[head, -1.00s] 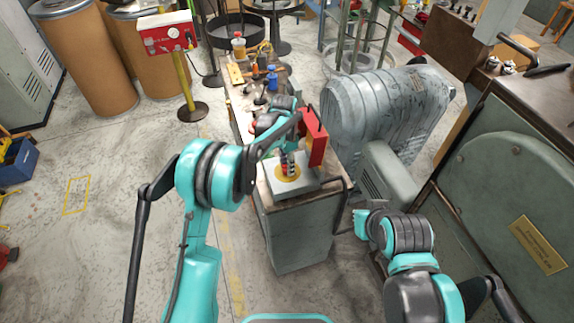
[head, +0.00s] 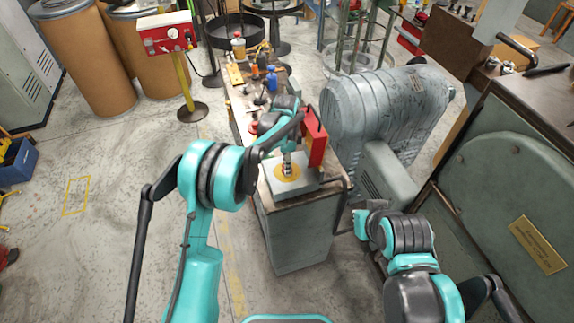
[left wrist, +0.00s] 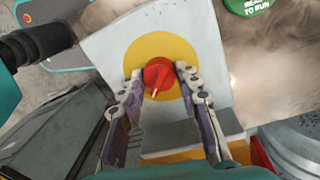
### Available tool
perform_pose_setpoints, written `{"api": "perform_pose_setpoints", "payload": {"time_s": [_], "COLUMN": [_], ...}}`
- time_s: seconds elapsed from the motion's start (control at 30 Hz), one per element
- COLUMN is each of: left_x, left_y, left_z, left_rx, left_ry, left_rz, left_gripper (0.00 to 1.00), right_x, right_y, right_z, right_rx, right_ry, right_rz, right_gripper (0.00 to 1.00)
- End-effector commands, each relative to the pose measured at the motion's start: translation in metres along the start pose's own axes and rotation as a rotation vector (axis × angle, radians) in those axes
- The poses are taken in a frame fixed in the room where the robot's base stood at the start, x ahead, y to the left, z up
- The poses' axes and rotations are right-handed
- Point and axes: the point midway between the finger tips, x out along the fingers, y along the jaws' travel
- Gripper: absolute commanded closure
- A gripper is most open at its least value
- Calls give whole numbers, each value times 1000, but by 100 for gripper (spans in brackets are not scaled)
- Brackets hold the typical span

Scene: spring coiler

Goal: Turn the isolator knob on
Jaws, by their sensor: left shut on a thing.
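The red isolator knob (left wrist: 160,72) sits in the middle of a yellow disc (left wrist: 188,47) on a pale square plate (left wrist: 105,48). Its pale pointer mark faces down and slightly left in the left wrist view. My left gripper (left wrist: 160,84) is shut on the knob, one finger on each side. In the head view my left gripper (head: 287,170) reaches down to the yellow disc on the pale box top (head: 306,184), and the fingers hide the knob. My right arm (head: 405,235) is bent at the lower right; its gripper cannot be made out.
A red box (head: 314,138) stands right behind the plate. A narrow bench with bottles and tools (head: 270,80) runs back from it. A grey ribbed machine (head: 385,105) is close on the right. A green round sign (left wrist: 247,6) lies near the plate. The floor at left is open.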

Motion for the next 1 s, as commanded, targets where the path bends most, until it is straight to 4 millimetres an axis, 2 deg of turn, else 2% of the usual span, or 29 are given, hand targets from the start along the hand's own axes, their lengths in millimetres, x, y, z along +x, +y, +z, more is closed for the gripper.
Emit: {"api": "perform_pose_setpoints", "payload": {"time_s": [0.17,0.2,0.27,0.57,0.67,0.77,1.0], "left_x": [0,0,0,-1,-6,-21,-74], "left_y": [0,0,0,0,0,0,0], "left_z": [0,0,0,0,0,0,0], "left_rx": [1,1,0,0,-1,-1,0], "left_ry": [0,0,0,0,0,0,0], "left_rz": [0,0,0,0,0,0,0], "left_gripper": [96,62,46,46,46,46,46], "right_x": [0,0,0,0,0,0,0], "right_y": [0,0,0,0,0,0,0], "right_z": [0,0,0,0,0,0,0], "right_rx": [0,0,0,0,0,0,0], "right_ry": [0,0,0,0,0,0,0], "right_rz": [0,0,0,0,0,0,0], "right_gripper": [100,100,100,100,100,100,100]}}
